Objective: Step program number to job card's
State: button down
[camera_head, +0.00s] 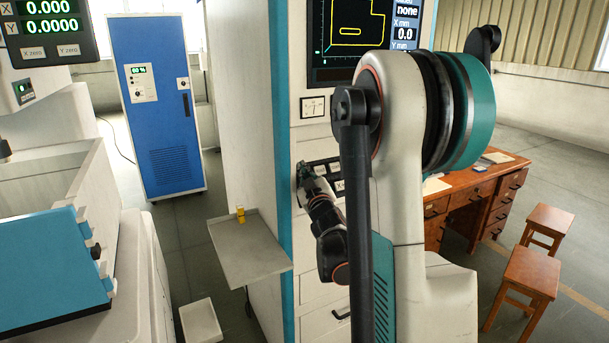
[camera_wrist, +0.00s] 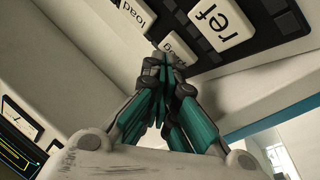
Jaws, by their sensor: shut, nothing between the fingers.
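The control cabinet has a dark key panel (camera_head: 327,170), and my gripper (camera_head: 305,172) is at its left part. In the wrist view my gripper (camera_wrist: 163,62) is shut and empty, its fingertips at or just in front of a partly hidden white key (camera_wrist: 174,47). I cannot tell whether they touch it. No program number is readable. Papers (camera_head: 498,157) lie on the desk; their text is unreadable.
A grey shelf (camera_head: 250,262) with a small yellow block (camera_head: 240,215) juts out left of my gripper. A blue cabinet (camera_head: 158,105) stands behind. A wooden desk (camera_head: 480,200) and two stools (camera_head: 531,272) stand at the right. A white machine with a blue front (camera_head: 50,270) fills the left.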

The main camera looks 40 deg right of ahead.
jog(key=shift+s+a+r, duration=0.15)
jog(key=shift+s+r, duration=0.3)
jog(key=shift+s, duration=0.2)
jog(key=shift+w+f, duration=0.15)
jog(key=shift+w, duration=0.05)
dwell(0.3)
jog(key=shift+w+f, duration=0.1)
jog(key=shift+w, duration=0.1)
jog(key=shift+w+f+b, duration=0.25)
jog(key=shift+w+b, duration=0.05)
jog(key=shift+b, duration=0.15)
dwell(0.6)
jog(key=shift+s+r, duration=0.1)
dwell(0.3)
jog(key=shift+s+r+p, duration=0.3)
jog(key=shift+s+r, duration=0.1)
jog(key=shift+s, duration=0.2)
jog(key=shift+s+a+r+p, duration=0.25)
jog(key=shift+s+r+p, duration=0.25)
jog(key=shift+s+r, duration=0.4)
jog(key=shift+s+a+r+p, duration=0.2)
jog(key=shift+s+r+p, duration=0.35)
jog(key=shift+s, duration=0.5)
